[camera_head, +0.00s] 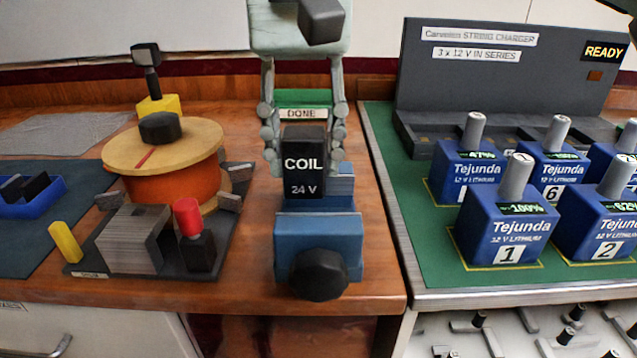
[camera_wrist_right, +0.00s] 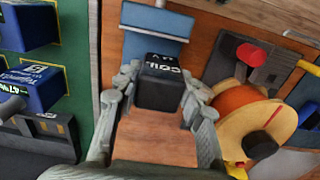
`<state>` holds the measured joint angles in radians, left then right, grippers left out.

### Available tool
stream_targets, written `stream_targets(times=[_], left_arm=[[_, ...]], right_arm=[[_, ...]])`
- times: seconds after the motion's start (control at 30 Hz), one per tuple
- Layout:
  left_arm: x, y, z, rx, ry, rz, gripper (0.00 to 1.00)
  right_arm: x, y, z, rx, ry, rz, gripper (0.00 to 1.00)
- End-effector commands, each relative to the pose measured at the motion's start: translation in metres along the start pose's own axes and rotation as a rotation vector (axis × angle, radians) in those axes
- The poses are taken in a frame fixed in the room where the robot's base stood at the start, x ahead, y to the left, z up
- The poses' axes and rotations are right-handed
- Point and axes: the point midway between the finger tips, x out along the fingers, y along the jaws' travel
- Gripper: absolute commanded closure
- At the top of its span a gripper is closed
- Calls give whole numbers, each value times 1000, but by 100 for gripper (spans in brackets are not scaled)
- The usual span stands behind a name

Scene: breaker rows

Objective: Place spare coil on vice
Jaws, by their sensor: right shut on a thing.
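The spare coil (camera_head: 304,178) is a black block with a white "COIL 24 V" label, upright in the head view. My right gripper (camera_head: 305,156) points down with its fingers shut on the coil's two sides. The coil also shows between the fingers in the wrist view (camera_wrist_right: 160,92). The blue vice (camera_head: 318,234), with a black knob in front, stands at the bench's front edge. The coil is at the vice's top, covering part of its jaws; whether it touches them I cannot tell. The vice shows in the wrist view too (camera_wrist_right: 150,48). My left gripper is not in view.
A winding stand with an orange spool (camera_head: 170,180) and a red-topped post (camera_head: 188,216) is close left of the vice. Several blue batteries (camera_head: 505,225) stand on a green mat at right, before a grey charger (camera_head: 505,65). A green "DONE" sign (camera_head: 302,99) is behind my gripper.

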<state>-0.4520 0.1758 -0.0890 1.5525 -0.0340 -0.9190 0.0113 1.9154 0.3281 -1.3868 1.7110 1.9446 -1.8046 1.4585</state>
Motion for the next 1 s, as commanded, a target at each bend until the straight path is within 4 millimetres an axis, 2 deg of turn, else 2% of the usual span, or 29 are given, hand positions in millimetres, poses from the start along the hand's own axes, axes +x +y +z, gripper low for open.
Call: stream_targets(times=[0.13, 0.27, 0.47, 0.57, 0.87, 0.9, 1.0], left_arm=[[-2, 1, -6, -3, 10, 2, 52], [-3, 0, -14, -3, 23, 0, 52], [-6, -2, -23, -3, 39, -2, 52], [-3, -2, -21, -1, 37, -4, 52], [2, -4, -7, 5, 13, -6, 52], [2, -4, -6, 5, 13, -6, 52], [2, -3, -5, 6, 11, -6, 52]], right_arm=[[9, 14, -6, 0, 0, 0, 100], [15, 16, -7, -1, 0, -1, 100], [43, 16, -7, -1, 0, 1, 100], [50, 16, -7, 0, 0, -1, 100], [53, 16, -7, 0, 0, -1, 100], [54, 16, -7, 0, 0, -1, 60], [53, 16, -7, 0, 0, -1, 48]])
